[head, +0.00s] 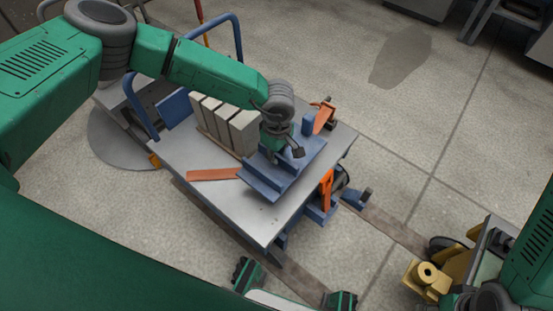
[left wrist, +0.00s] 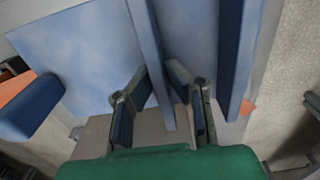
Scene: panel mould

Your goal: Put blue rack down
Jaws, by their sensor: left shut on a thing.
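The blue rack (head: 285,172) is a flat blue plate with upright ribs, at the right part of the grey table top (head: 235,205). I cannot tell whether it rests on the table or hangs just above it. My left gripper (head: 276,156) is over the rack, pointing down. In the left wrist view my left gripper (left wrist: 158,76) has its two fingers on either side of the middle rib of the blue rack (left wrist: 85,55), shut on it. The arm hides part of the rack.
Several grey blocks (head: 228,122) stand in a row left of the rack. A flat orange-brown bar (head: 213,174) lies near the front edge. An orange part (head: 324,117) is at the far right corner. A yellowish machine part (head: 428,279) stands at the lower right.

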